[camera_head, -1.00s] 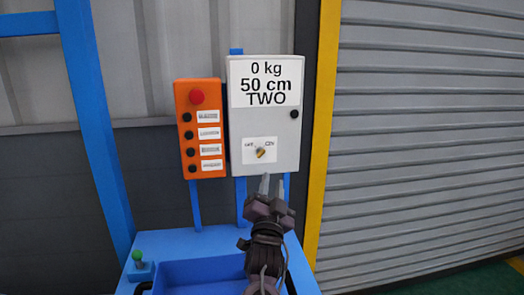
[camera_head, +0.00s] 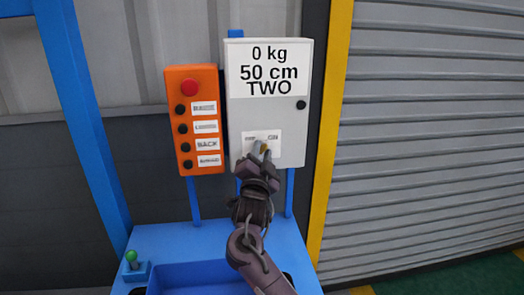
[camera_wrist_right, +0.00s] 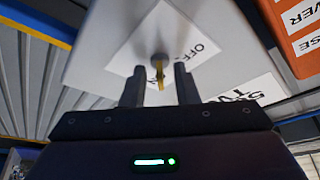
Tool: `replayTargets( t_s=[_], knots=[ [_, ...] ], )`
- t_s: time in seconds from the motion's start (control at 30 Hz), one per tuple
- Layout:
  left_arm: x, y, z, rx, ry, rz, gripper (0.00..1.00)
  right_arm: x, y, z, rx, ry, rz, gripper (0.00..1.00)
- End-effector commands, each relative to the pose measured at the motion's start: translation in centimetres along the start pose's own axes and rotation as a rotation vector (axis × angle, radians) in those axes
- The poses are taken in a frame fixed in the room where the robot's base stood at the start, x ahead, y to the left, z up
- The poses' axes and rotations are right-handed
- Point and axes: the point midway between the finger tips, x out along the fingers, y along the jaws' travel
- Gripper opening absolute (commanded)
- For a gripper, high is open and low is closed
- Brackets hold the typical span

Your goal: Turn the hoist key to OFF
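The hoist key (camera_wrist_right: 159,72) is a small brass key in a dark lock on a white OFF/ON label (camera_head: 261,137), low on the grey control box (camera_head: 243,110). My right gripper (camera_head: 261,150) is at the label in the head view and hides most of the key there. In the right wrist view my right gripper (camera_wrist_right: 158,80) has its two fingers apart, one on each side of the key, with gaps between. The key's exact pointing is hard to tell. The box's panel reads "0 kg, 50 cm, TWO". My left gripper is not in view.
An orange button box (camera_head: 193,120) with a red button (camera_head: 189,88) and several black buttons stands just left of the grey box. Below is a blue bench (camera_head: 185,240) with a green-topped lever (camera_head: 131,257). A yellow post (camera_head: 333,120) and a grey shutter (camera_head: 430,130) are to the right.

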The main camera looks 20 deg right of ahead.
Motion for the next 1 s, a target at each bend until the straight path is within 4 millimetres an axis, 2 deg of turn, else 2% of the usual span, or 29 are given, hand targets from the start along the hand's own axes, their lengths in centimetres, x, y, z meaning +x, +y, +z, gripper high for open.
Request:
replayTargets(
  t_s=[0.03,0.1,0.23,0.47,0.6,1.0],
  knots=[
    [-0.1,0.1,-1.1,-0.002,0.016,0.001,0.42,0.1,0.0,0.0,-0.001,-0.001,0.001,0.27],
    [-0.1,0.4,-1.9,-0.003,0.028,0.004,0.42,0.1,0.1,0.1,-0.001,-0.001,0.001,0.27],
    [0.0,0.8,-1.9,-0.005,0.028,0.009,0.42,0.1,0.1,0.1,-0.001,-0.001,0.001,0.27],
    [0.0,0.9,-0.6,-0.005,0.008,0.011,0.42,0.1,0.1,0.0,-0.001,0.0,0.001,0.0],
    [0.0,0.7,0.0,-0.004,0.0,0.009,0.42,0.1,0.1,0.0,-0.001,0.0,0.0,0.0],
    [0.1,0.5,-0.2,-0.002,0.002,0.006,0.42,0.2,0.1,-0.1,-0.078,0.003,-0.033,0.0]
  ],
)
